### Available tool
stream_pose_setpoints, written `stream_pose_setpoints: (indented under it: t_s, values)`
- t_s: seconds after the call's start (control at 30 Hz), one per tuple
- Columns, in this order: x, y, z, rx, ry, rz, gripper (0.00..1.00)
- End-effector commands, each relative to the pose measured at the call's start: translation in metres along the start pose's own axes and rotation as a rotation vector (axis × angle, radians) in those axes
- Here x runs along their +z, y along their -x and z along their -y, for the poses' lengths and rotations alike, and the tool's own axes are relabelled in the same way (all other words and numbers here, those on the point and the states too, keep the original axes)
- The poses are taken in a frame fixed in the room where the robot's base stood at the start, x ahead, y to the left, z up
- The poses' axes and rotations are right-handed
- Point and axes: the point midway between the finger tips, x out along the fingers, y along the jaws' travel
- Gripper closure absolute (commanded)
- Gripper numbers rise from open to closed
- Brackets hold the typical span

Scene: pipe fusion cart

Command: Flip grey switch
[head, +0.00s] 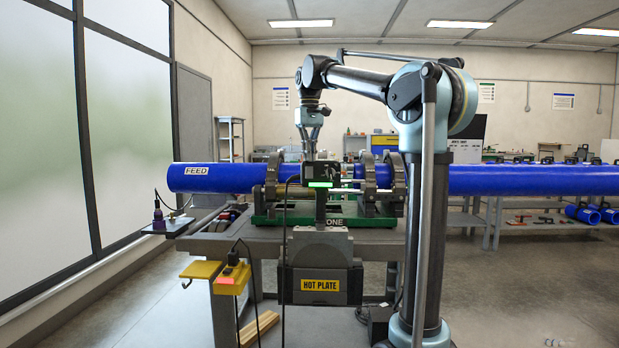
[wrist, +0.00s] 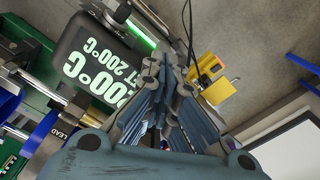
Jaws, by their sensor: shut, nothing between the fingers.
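I cannot make out a grey switch in either view. The hot plate (head: 318,254) hangs upright at the cart's front, with a yellow label. Its dark control box (head: 320,172) with a lit green strip is on top. In the wrist view this box (wrist: 66,45) shows "200°C" at upper left. My gripper (head: 310,153) points down just above or in front of the control box; contact cannot be told. In the wrist view my gripper (wrist: 165,68) has its fingers together and empty, beside the box's edge. The fingers hide what lies directly behind them.
A blue pipe (head: 218,178) lies in the clamps (head: 398,184) on the cart (head: 225,246). A yellow box (head: 232,278) with a black plug hangs at the cart's front left, also seen in the wrist view (wrist: 217,92). A black cable (head: 285,265) runs down beside the hot plate.

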Motion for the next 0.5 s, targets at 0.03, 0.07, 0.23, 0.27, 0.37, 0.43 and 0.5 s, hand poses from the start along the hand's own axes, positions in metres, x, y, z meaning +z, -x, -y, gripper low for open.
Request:
stream_pose_setpoints:
  t_s: [0.03, 0.07, 0.23, 0.27, 0.37, 0.43, 0.5]
  values:
    - [0.0, 0.0, 0.0, 0.0, 0.0, 0.0, 1.0]
    - [0.0, 0.0, 0.0, 0.0, 0.0, 0.0, 1.0]
    - [0.0, -0.0003, 0.0, 0.0, 0.0, 0.0, 1.0]
    - [0.0, -0.0005, 0.0, 0.0, 0.0, 0.0, 1.0]
    - [0.0, -0.0013, 0.0, 0.0, 0.0, 0.0, 1.0]
    - [-0.0001, -0.0005, 0.0, 0.0, 0.0, 0.0, 1.0]
    - [-0.0002, 0.0021, -0.0001, 0.0, 0.0, 0.0, 1.0]
